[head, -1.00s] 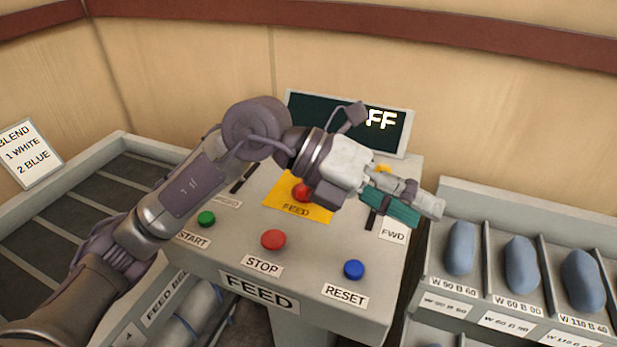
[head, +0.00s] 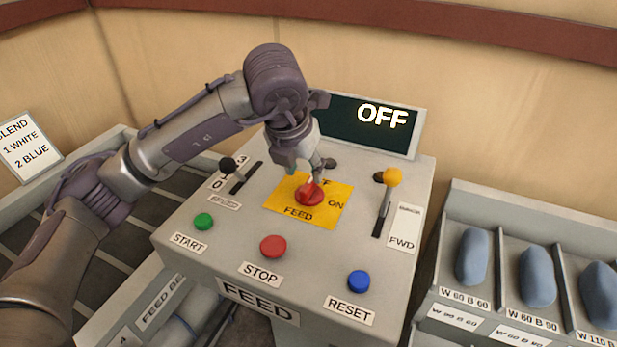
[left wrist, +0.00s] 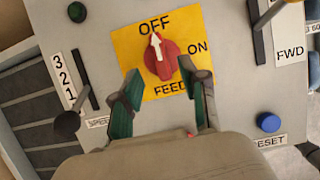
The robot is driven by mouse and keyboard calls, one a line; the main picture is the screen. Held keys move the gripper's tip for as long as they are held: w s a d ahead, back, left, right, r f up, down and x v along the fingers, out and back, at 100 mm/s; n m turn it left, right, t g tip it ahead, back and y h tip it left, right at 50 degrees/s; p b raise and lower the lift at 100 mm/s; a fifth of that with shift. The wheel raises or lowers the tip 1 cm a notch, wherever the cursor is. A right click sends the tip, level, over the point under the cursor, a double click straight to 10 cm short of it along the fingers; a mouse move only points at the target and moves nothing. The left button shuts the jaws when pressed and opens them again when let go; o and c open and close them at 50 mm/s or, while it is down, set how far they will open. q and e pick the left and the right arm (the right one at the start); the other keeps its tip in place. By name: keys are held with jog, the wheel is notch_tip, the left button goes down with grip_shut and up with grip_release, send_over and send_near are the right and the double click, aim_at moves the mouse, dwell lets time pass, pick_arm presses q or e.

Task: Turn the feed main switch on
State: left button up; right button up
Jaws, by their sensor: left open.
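The feed main switch (head: 309,193) is a red rotary knob on a yellow plate (head: 335,213) marked OFF, ON and FEED. In the left wrist view the knob (left wrist: 161,60) has a white arrow pointing at OFF. The display (head: 372,123) on the console reads OFF. My left gripper (head: 311,178) is at the knob's far side in the head view, pointing down. In the left wrist view its green-padded fingers (left wrist: 167,80) are spread apart, with the knob between and just beyond their tips. I cannot tell whether they touch it. My right gripper is not in view.
A black-knobbed speed lever (head: 229,165) stands left of the plate, and a yellow-knobbed FWD lever (head: 393,178) stands right. Green START (head: 204,221), red STOP (head: 273,246) and blue RESET (head: 359,281) buttons line the front. Bins with blue pillows (head: 537,275) stand at right.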

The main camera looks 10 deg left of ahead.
aim_at(309, 183)
pick_arm(q)
jog(key=x, duration=0.5)
jog(key=shift+w+f+p, duration=0.1)
jog(key=shift+f+p, duration=0.25)
jog(key=shift+p, duration=0.05)
grip_shut()
